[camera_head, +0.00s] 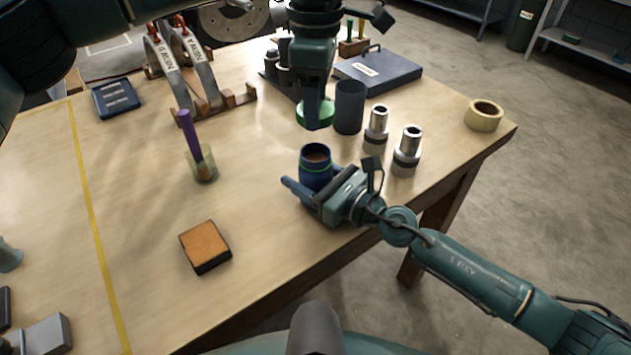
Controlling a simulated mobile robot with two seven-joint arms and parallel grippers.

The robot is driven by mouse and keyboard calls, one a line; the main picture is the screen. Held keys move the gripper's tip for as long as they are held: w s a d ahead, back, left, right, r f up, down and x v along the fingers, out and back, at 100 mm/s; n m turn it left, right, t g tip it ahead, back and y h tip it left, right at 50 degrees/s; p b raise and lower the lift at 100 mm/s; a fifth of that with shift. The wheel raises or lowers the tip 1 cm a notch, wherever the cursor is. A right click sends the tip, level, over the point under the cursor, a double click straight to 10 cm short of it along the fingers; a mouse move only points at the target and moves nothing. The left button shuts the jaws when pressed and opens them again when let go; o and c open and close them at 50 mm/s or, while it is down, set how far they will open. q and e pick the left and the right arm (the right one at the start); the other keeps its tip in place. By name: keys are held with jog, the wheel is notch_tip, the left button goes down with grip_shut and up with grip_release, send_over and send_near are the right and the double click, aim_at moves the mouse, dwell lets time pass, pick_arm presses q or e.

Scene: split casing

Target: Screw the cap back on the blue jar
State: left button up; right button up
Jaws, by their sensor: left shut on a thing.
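The blue jar (316,171) stands upright on the workbench, its mouth open and brown contents showing, with a green band below the rim. My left gripper (313,108) comes down from the top and is shut on the green cap (322,116). The cap is held above and beyond the jar, apart from it. My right gripper (311,192) is low at the jar, one finger passing in front of the jar's lower part. The other finger is largely hidden, so I cannot tell whether the jaws press on the jar.
A dark cylinder (349,108) stands just right of the cap. Two metal fittings (376,128) (407,150) stand farther right, near a tape roll (484,116). A cup with a purple tool (203,166) and an orange-topped block (205,245) are left. The bench between them is clear.

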jog(key=c, duration=1)
pick_arm(q)
jog(key=shift+f, duration=2.5)
jog(key=shift+f, duration=0.1)
jog(key=shift+f, duration=0.8)
jog(key=shift+f, duration=0.55)
